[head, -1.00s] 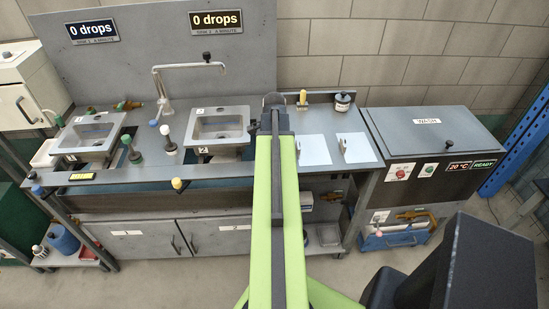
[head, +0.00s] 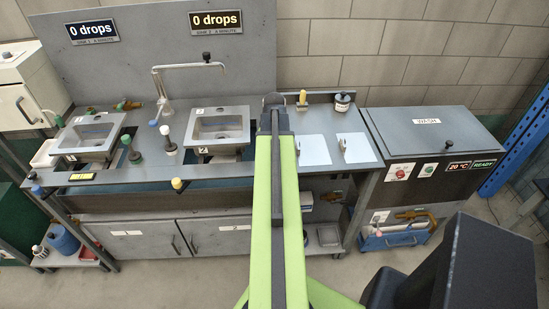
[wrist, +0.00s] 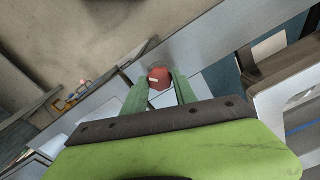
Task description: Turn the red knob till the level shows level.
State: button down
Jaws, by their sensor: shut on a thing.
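The red knob (wrist: 158,76) shows in the wrist view, with a pale mark on its face. My gripper (wrist: 160,84) has its two green fingers on either side of the knob and is shut on it. In the head view my arm covers the knob, and the end of my arm (head: 275,108) is over the worktop, right of the right-hand sink. A small yellow and black piece (head: 82,177) lies on the front edge of the worktop at left; it may be the level, but its reading is too small to tell.
Two sinks (head: 220,123) are set in the worktop, with a bent tap (head: 165,95) between them. Two white plates (head: 353,148) lie right of my arm. A grey washer (head: 428,130) stands at the right. Blue rack posts (head: 515,145) edge the far right.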

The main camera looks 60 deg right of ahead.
jog(key=n, duration=0.4)
jog(key=shift+n, duration=0.3)
jog(key=n, duration=0.4)
jog(key=shift+n, duration=0.4)
jog(key=c, duration=1)
grip_release()
jog(key=shift+r, duration=0.1)
notch_tip(320, 180, up, 17)
jog(key=p, duration=1.7)
